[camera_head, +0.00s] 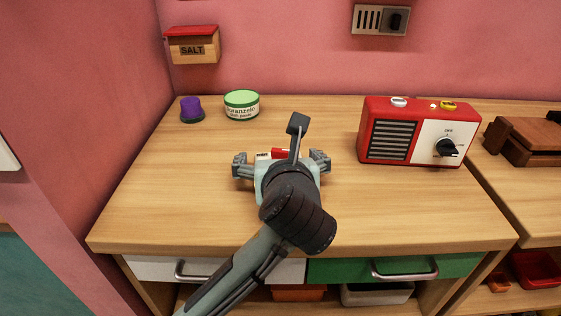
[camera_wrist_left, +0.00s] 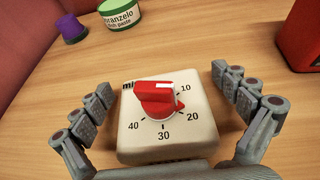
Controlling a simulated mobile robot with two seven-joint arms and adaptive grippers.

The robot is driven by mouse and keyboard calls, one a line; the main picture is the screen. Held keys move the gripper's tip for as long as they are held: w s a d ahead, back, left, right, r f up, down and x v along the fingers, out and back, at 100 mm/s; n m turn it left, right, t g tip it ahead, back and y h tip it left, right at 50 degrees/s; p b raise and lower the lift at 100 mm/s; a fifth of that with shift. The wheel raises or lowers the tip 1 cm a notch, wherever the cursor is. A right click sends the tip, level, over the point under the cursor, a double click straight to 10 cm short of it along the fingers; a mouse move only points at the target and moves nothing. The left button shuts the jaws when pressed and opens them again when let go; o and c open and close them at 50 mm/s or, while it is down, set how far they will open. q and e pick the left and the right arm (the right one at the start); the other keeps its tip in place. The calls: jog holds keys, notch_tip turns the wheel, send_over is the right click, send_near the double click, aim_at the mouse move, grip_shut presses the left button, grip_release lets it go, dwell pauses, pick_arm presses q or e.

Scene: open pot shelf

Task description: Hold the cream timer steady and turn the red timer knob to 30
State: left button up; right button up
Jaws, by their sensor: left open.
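The cream timer (camera_wrist_left: 196,140) lies face up on the wooden counter; in the head view only a little of its cream body (camera_head: 263,156) shows past my left arm. Its red knob (camera_wrist_left: 158,102) is in the middle of the dial, also partly visible in the head view (camera_head: 277,153). The knob's white mark is at its upper right, a little above the 10; the 30 is at the dial's near edge. My left gripper (camera_head: 281,161) is over the timer, open, one finger on each side. In the left wrist view (camera_wrist_left: 163,88) gaps show between both fingers and the timer.
A purple-capped item (camera_head: 191,109) and a green-white tin (camera_head: 241,105) stand at the back left. A red radio (camera_head: 375,137) stands to the right. A salt box (camera_head: 193,46) hangs on the wall. The counter is clear around the timer.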

pick_arm(q)
jog(key=shift+w+f, duration=0.1)
jog(key=shift+w, duration=0.2)
jog(key=shift+c, duration=0.4)
jog(key=c, duration=1.4)
jog(key=shift+o, duration=0.2)
